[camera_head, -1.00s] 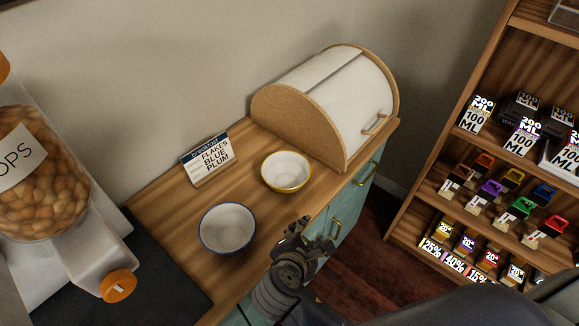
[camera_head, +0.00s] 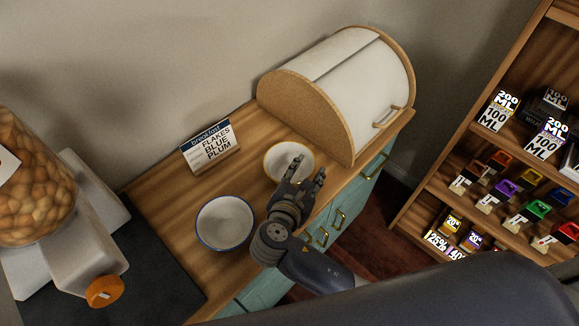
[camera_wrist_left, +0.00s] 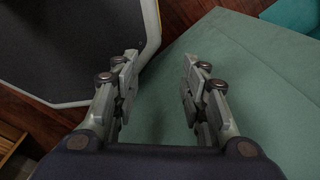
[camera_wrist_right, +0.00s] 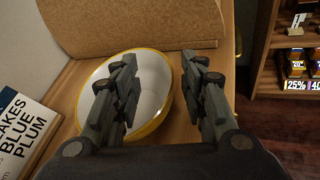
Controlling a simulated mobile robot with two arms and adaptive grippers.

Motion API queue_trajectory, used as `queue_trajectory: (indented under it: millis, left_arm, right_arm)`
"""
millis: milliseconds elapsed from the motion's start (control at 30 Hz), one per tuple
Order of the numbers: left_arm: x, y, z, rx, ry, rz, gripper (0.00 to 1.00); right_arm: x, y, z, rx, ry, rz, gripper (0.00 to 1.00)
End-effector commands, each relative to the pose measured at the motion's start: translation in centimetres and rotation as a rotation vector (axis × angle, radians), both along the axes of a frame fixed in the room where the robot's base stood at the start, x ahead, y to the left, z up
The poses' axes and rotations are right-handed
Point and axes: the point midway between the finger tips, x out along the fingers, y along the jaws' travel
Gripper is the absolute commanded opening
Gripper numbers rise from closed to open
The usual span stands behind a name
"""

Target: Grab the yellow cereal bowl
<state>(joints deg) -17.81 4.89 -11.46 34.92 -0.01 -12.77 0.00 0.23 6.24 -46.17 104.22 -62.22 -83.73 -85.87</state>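The yellow-rimmed white cereal bowl (camera_head: 276,160) stands upright on the wooden counter, in front of the bread box. My right gripper (camera_head: 308,172) is open above the bowl's near right side and hides part of it.
A blue-rimmed white bowl (camera_head: 225,223) stands close to the left of my right gripper. A cereal sign (camera_head: 210,150) stands behind the bowls. The bread box (camera_head: 350,85) is at the back. A dispenser (camera_head: 85,225) is at left, a shelf unit (camera_head: 425,205) at right.

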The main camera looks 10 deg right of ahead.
Motion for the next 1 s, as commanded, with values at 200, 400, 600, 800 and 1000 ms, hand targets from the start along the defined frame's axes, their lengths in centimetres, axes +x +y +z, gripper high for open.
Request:
queue_trajectory:
  millis: [200, 400, 600, 800, 1000]
  left_arm:
    - [1.2, -0.1, 1.2, -0.003, -0.018, 0.000, 0.40]
    - [2.3, -0.6, 1.4, -0.009, -0.036, 0.001, 0.40]
    - [2.3, -1.0, 1.4, -0.013, -0.035, 0.003, 0.40]
    - [1.8, -0.9, 1.3, -0.012, -0.027, 0.003, 0.40]
    - [1.4, -0.8, 1.3, -0.011, -0.022, 0.002, 0.40]
  right_arm:
    - [2.6, -1.8, -0.8, -0.004, 0.000, -0.002, 0.39]
    - [3.8, -2.5, -1.6, 0.000, 0.000, -0.001, 0.39]
    - [3.8, -2.5, -1.6, 0.000, 0.000, -0.001, 0.37]
    - [3.7, -2.5, -1.6, 0.000, 0.001, -0.001, 0.00]
    - [3.8, -2.5, -1.6, 0.001, 0.000, -0.001, 0.00]
